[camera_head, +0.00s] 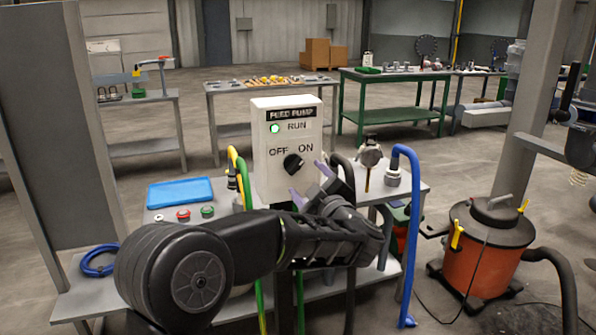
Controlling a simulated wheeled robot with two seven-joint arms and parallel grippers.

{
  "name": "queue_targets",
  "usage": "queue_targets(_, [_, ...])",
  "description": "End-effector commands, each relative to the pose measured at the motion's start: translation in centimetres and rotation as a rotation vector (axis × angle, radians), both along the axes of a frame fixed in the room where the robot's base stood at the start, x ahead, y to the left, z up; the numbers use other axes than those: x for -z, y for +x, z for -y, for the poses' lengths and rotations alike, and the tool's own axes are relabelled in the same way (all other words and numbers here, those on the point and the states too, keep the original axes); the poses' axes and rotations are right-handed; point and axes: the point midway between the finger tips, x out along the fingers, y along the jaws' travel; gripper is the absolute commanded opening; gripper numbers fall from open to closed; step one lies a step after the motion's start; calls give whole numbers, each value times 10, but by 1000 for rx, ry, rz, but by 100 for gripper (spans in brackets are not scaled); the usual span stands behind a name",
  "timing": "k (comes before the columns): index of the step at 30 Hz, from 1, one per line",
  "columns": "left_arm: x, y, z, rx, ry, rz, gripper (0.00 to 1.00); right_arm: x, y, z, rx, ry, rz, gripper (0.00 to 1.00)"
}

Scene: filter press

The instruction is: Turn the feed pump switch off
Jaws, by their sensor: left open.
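The feed pump box (261,165) is a white upright panel on a grey table, labelled FEED PUMP, with a green lamp (275,129) lit beside the word RUN. Its black rotary switch (293,164) sits below the words OFF and ON, with its pointer mark toward the ON side. My left gripper (308,183) is open, its two purple-grey fingertips just below and to the right of the switch, one on each side of a gap. I cannot tell whether a fingertip touches the box. The lower part of the box is hidden by my left arm. My right gripper is not in view.
A blue tray (180,192), a red button (183,215) and a green button (207,211) are left of the box. A brass-and-grey valve fitting (370,156) and a blue hose (414,230) stand right of it. An orange vacuum (485,250) is on the floor at right.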

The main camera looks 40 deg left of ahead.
Motion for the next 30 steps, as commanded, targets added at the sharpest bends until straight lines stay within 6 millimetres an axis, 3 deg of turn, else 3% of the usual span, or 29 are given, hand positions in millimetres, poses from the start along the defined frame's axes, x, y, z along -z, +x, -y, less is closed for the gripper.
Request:
queue_targets(7, [1, 9, -12, 0, 0, -2, 69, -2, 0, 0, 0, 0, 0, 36])
queue_targets(19, [1, 41, -58, 1, 0, -2, 69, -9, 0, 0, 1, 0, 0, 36])
queue_targets(30, [1, 45, -64, 2, 1, -2, 69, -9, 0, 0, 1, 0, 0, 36])
